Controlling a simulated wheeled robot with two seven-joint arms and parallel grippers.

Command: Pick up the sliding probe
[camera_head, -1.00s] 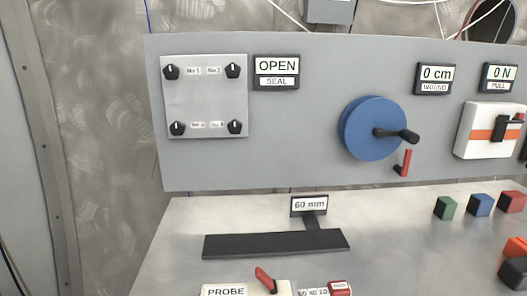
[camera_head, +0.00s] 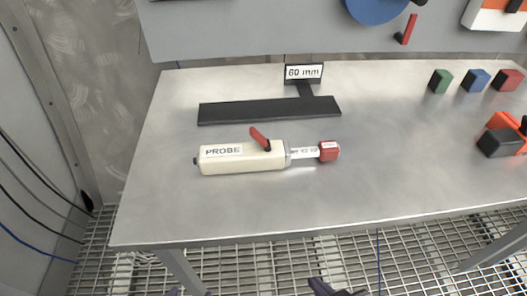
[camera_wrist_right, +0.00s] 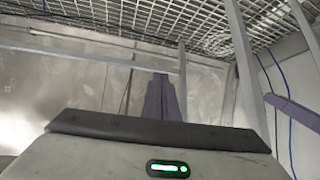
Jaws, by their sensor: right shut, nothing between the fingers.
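The sliding probe (camera_head: 243,158) lies on the steel table in the head view. It has a cream body marked PROBE, a red lever (camera_head: 260,138) on top, and a scaled slide ending in a red block (camera_head: 329,151) at the right. My right gripper (camera_head: 328,288) shows at the bottom edge, below the table's front edge and well apart from the probe. In the right wrist view its purple fingers (camera_wrist_right: 162,97) are together and empty. Small dark tips (camera_head: 175,292) at the bottom left may be my left gripper; their opening is unclear.
A black bar (camera_head: 268,110) with a 60 mm sign (camera_head: 304,72) lies behind the probe. Green (camera_head: 440,81), blue (camera_head: 475,80) and red (camera_head: 507,79) blocks stand back right. An orange and black object (camera_head: 502,138) is at the right. The table (camera_head: 400,170) front is clear.

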